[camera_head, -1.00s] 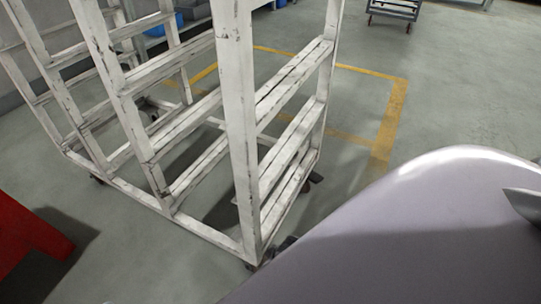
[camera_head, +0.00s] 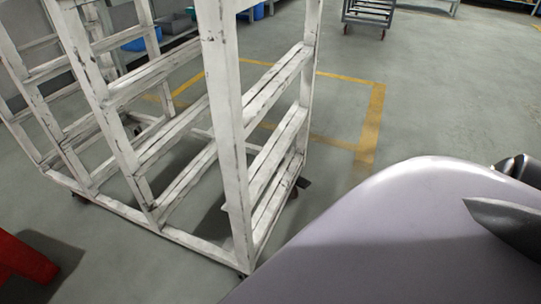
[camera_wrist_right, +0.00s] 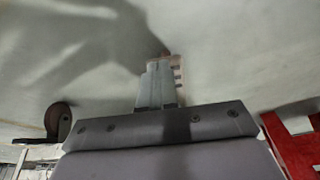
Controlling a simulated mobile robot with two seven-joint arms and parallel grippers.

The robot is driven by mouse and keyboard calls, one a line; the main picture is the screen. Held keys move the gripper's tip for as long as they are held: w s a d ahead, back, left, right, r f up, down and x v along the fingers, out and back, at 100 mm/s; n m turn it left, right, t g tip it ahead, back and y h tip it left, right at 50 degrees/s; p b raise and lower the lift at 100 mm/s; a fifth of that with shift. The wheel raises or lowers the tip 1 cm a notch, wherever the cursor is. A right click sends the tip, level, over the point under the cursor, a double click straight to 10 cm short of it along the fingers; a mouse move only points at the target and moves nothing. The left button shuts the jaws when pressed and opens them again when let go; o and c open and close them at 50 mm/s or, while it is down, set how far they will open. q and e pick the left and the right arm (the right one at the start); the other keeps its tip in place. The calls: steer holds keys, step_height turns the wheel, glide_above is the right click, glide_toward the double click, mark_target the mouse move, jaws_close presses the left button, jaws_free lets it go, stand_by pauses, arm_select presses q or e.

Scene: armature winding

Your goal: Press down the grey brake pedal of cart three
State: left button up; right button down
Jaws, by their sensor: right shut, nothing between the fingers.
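A worn white cart frame (camera_head: 225,140) on casters stands at the left and centre of the head view. I cannot read a number on it. A small dark piece (camera_head: 304,183) sticks out beside the caster at its right corner; I cannot tell whether it is the brake pedal. In the right wrist view, my right gripper (camera_wrist_right: 160,66) is shut and empty, pointing at the grey floor. A caster wheel (camera_wrist_right: 58,121) and a white frame bar (camera_wrist_right: 42,153) show at its lower left, apart from the fingers. My left gripper is not in view.
A red object (camera_head: 25,268) stands at the lower left, and red also shows at the wrist view's right (camera_wrist_right: 290,140). A yellow floor line (camera_head: 372,120) runs behind the cart. Another cart (camera_head: 368,14) stands far back.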

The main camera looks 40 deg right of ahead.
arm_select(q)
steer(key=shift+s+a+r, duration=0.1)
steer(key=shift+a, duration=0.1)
arm_select(e)
steer(key=shift+f, duration=0.35)
